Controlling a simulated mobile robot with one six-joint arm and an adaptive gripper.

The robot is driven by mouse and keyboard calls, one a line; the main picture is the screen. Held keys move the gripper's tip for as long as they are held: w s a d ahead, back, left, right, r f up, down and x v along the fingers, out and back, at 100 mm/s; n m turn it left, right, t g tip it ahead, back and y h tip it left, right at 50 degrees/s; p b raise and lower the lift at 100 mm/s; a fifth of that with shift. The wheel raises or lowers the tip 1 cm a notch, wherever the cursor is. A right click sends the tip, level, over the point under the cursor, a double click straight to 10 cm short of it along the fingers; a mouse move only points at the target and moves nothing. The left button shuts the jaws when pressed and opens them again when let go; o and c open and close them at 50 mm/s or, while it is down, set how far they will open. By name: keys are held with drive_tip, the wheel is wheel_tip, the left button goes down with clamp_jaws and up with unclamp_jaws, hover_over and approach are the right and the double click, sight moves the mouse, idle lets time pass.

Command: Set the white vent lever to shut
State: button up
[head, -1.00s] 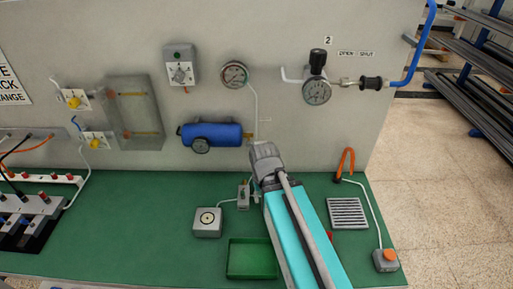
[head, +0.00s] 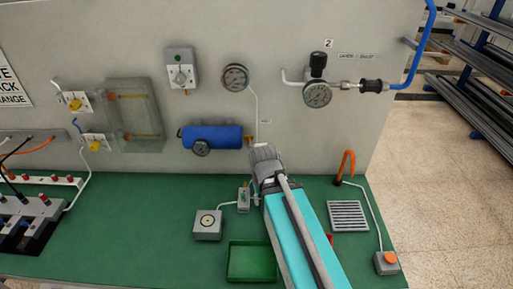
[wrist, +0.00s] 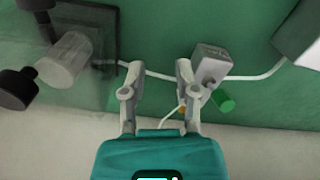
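I cannot make out the white vent lever for certain in either view. My gripper (head: 262,150) is low in front of the panel, just below the blue tank (head: 212,136). In the wrist view my gripper (wrist: 157,78) has its two fingers apart, with nothing held between them. A thin white tube (wrist: 155,74) runs behind the gap. A small grey box (wrist: 211,62) with a green cylinder (wrist: 223,101) is close beside the right finger. A small yellow piece (wrist: 182,112) shows partly behind that finger. My arm hides part of the bench.
A clear cylinder (wrist: 65,60) and black knob (wrist: 18,90) stand left of the fingers in the wrist view. A dial box (head: 208,224), green tray (head: 251,262), grille (head: 348,215) and orange button box (head: 387,262) sit around my arm.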

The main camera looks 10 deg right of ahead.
drive_tip(key=shift+c, duration=0.2)
wheel_tip(320, 180, up, 15)
drive_tip(key=p, duration=1.5)
drive_tip(key=shift+s, duration=0.15)
